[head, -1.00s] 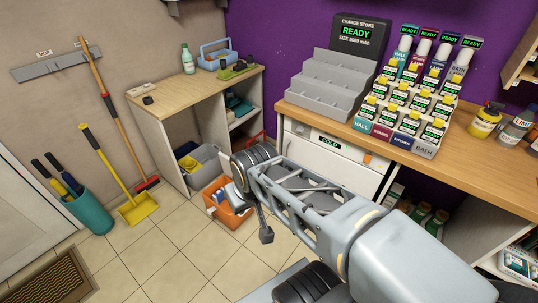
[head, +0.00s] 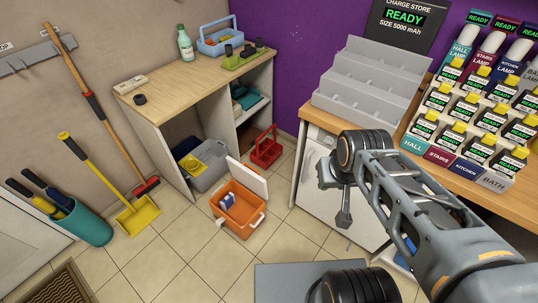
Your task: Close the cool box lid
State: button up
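The cool box (head: 232,216) is an orange box on the tiled floor, left of the middle in the head view. Its white lid (head: 248,178) is open, standing tilted up at the back edge. Blue and white items (head: 236,202) show inside, and a small white thing is at its front left corner. My gripper (head: 343,217) appears to point down at the end of my arm, to the right of the cool box and apart from it. Its fingers are too small and dark to tell whether they are open.
A wooden-topped shelf unit (head: 190,75) stands behind the cool box, with a grey bin (head: 205,180) and a red caddy (head: 266,150) near it. A counter (head: 312,118) with a white-fronted unit is at right. A yellow dustpan (head: 138,214) lies left. Floor in front is clear.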

aim_at(251, 180)
jog(key=u, duration=0.25)
jog(key=i, duration=0.75)
jog(key=u, duration=0.8)
jog(key=i, duration=0.3)
jog(key=u, duration=0.35)
